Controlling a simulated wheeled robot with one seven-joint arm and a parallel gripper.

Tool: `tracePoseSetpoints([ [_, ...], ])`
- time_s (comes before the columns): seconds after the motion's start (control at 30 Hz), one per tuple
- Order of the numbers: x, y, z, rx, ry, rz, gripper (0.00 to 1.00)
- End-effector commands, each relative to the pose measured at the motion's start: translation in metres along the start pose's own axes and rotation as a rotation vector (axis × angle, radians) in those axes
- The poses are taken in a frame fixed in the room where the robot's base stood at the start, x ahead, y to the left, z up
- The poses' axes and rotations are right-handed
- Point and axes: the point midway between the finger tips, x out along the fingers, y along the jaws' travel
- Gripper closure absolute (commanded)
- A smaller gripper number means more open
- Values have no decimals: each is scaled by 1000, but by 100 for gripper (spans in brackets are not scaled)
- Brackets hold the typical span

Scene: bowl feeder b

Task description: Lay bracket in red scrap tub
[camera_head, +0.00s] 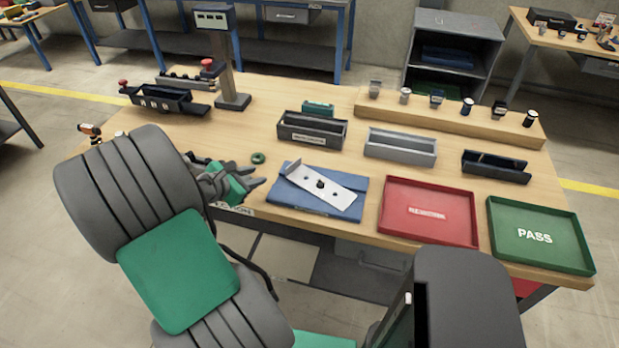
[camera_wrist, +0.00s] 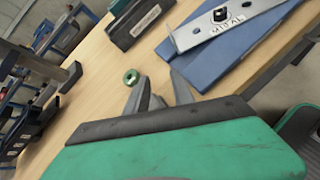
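The bracket (camera_head: 325,190) is a silver metal plate with holes and an upturned left end. It lies on a blue folder-like mat (camera_head: 285,198) near the table's front edge. In the wrist view the bracket (camera_wrist: 215,28) shows in part at the top right. My gripper (camera_head: 252,176) is just left of the mat, apart from the bracket. In the wrist view its fingers (camera_wrist: 163,88) are spread and empty. A red tray (camera_head: 427,238) with a white label, seemingly REWORK, sits right of the mat. A red surface (camera_head: 525,287) shows partly below the table at right; its shape is hidden.
A green PASS tray (camera_head: 540,235) is at far right. A small green ring (camera_head: 258,158) lies near my gripper. A dark bin (camera_head: 312,130) and a grey bin (camera_head: 400,147) stand behind the mat. A post (camera_head: 232,70) rises at back left.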

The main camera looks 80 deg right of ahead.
Motion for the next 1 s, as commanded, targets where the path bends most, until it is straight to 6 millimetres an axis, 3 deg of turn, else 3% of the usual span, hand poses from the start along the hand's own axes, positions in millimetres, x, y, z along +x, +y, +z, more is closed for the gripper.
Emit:
tracePoseSetpoints([
  [0.03, 15, -11, 18, -96, -64, -30, 71],
  [0.1, 28, -22, 36, -211, -131, -57, 71],
  [0.2, 40, -28, 48, -289, -171, -79, 71],
  [0.63, 106, -33, 55, -294, -172, -79, 71],
  [0.9, 113, -32, 55, -293, -171, -75, 71],
  [1.0, 113, -32, 55, -293, -171, -75, 78],
])
